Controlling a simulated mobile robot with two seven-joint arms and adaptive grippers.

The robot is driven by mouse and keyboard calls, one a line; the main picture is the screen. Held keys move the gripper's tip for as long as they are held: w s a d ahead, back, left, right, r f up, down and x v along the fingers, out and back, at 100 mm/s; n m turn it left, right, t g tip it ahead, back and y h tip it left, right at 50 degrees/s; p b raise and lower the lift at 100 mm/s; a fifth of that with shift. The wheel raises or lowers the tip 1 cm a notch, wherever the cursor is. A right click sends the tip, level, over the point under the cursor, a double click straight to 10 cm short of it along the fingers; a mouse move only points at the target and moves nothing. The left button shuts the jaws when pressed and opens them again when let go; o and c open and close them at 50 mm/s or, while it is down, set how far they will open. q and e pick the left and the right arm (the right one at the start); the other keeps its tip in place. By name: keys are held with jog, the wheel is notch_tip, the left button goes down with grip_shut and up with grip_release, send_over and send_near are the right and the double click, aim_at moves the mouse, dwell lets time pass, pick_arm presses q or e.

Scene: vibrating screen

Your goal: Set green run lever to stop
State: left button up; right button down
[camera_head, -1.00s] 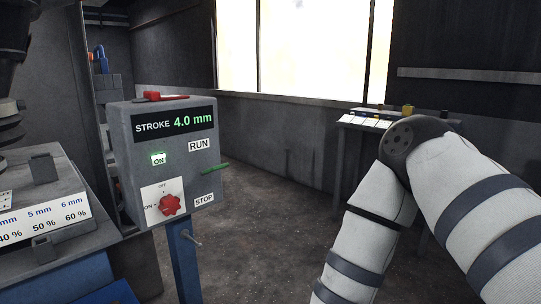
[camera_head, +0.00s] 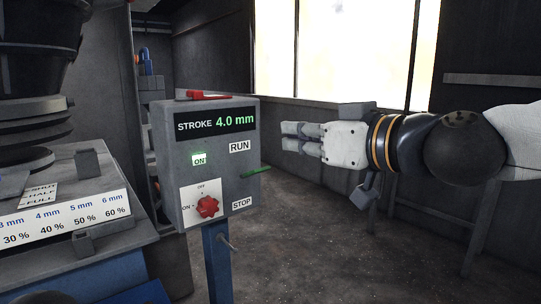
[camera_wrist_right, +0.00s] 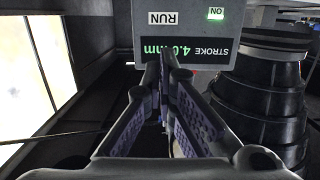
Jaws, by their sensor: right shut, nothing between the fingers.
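The grey control box (camera_head: 220,135) stands on a blue post, with "RUN" (camera_head: 239,146) above "STOP" (camera_head: 242,204) at its right side. The green lever (camera_head: 254,171) sticks out of the right edge between these labels, nearly level. My right gripper (camera_head: 283,136) is shut and empty, pointing left, to the right of the box and higher than the lever in the picture. In the right wrist view its fingertips (camera_wrist_right: 165,56) come together in front of the upside-down box (camera_wrist_right: 185,38); the lever cannot be made out there. My left gripper is not in view.
A red knob (camera_head: 208,206) points near "ON" on the box front, and a green "ON" lamp (camera_head: 199,159) glows. A red part (camera_head: 208,95) lies on top of the box. The screen machine (camera_head: 75,235) fills the left. Open floor (camera_head: 310,245) lies right of the post.

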jog(key=b, duration=0.1)
send_over(265, 170)
jog(key=x, duration=0.2)
jog(key=shift+d+f, duration=0.1)
jog(key=shift+f, duration=0.85)
jog(key=shift+s+d+f+b, duration=0.2)
jog(key=shift+s+f, duration=0.05)
jog(key=shift+f, duration=0.3)
jog(key=shift+s+d+f+b, duration=0.15)
jog(key=shift+s+d+f, duration=0.1)
jog(key=shift+f, duration=0.35)
jog(key=shift+s+d+f, duration=0.15)
jog(key=shift+s+f, duration=0.1)
jog(key=shift+f, duration=0.05)
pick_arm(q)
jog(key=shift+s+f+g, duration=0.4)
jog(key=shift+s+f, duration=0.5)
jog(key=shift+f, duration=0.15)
